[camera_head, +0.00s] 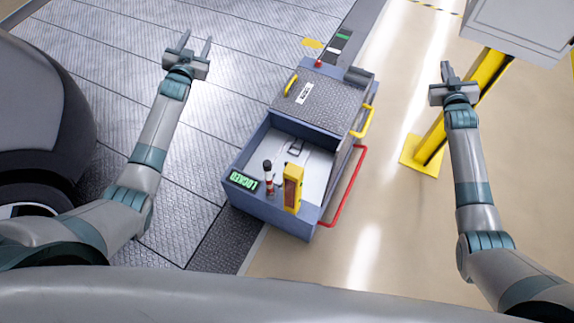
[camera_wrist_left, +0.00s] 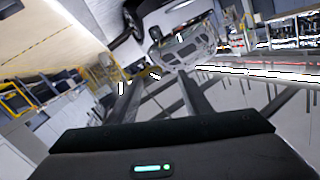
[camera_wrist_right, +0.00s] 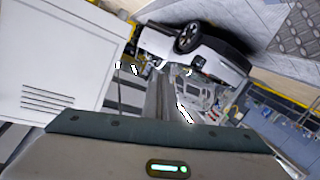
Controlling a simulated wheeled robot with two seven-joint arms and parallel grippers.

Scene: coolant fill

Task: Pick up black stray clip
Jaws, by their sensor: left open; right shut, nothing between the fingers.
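A small dark piece (camera_head: 296,145), which looks like the black stray clip, lies on the pale floor of the open compartment of the blue cart (camera_head: 252,205). It is too small to make out in detail. My left gripper (camera_head: 197,42) is open and empty, raised to the upper left of the cart and well apart from the piece. My right gripper (camera_head: 446,70) is shut and empty, raised to the right of the cart. Both wrist views look out across the hall, and the clip does not show in them.
A yellow device (camera_head: 292,188) and a red-and-black bottle-like item (camera_head: 268,178) stand at the compartment's near end, beside a green "LOCKED" display (camera_head: 243,181). A red rail (camera_head: 345,190) runs along the right side. A yellow post (camera_head: 455,115) stands near my right arm.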

